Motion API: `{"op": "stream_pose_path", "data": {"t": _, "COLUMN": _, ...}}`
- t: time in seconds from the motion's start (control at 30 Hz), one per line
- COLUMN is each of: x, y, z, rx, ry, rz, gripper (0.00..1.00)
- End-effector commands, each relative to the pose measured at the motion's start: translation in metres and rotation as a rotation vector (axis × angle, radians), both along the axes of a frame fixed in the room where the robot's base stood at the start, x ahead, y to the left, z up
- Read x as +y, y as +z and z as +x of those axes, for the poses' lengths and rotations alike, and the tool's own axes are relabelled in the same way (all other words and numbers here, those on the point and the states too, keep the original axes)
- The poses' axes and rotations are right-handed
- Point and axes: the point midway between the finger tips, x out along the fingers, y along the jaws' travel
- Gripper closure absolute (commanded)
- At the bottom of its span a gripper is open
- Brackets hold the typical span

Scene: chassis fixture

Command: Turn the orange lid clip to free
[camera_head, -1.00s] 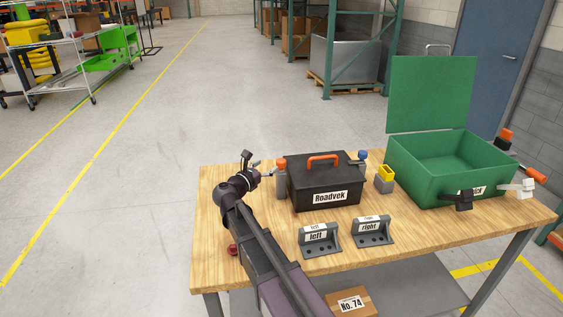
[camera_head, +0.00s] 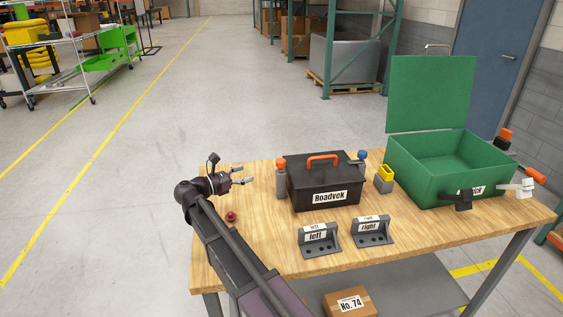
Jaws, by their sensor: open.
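A black box labelled "Roadvek" (camera_head: 322,188) stands closed on the wooden table. An orange-topped clip (camera_head: 281,163) on a grey upright body stands at the box's left side. A blue-topped clip (camera_head: 362,156) is at the box's right side. Whether the orange clip is turned or seated against the lid is too small to tell. My gripper (camera_head: 246,175) is open and empty, left of the orange clip, its fingers pointing right towards it with a visible gap.
An open green case (camera_head: 430,170) stands at the right. Grey stands marked left (camera_head: 317,240) and right (camera_head: 372,232) sit in front of the black box. A yellow-topped grey block (camera_head: 385,178) is between box and case. A small red knob (camera_head: 231,216) lies near my arm.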

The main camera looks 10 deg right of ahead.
Motion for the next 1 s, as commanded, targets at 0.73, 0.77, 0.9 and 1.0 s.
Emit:
{"op": "stream_pose_path", "data": {"t": 0.73, "x": -0.073, "y": 0.0, "z": 0.029, "rx": 0.0, "ry": -0.001, "rz": 0.0, "gripper": 0.15}}
{"op": "stream_pose_path", "data": {"t": 0.77, "x": -0.077, "y": 0.0, "z": 0.031, "rx": 0.0, "ry": -0.001, "rz": 0.0, "gripper": 0.15}}
{"op": "stream_pose_path", "data": {"t": 0.9, "x": -0.096, "y": 0.0, "z": 0.039, "rx": 0.0, "ry": -0.001, "rz": 0.0, "gripper": 0.15}}
{"op": "stream_pose_path", "data": {"t": 1.0, "x": -0.108, "y": 0.0, "z": 0.044, "rx": 0.0, "ry": 0.0, "rz": 0.0, "gripper": 0.15}}
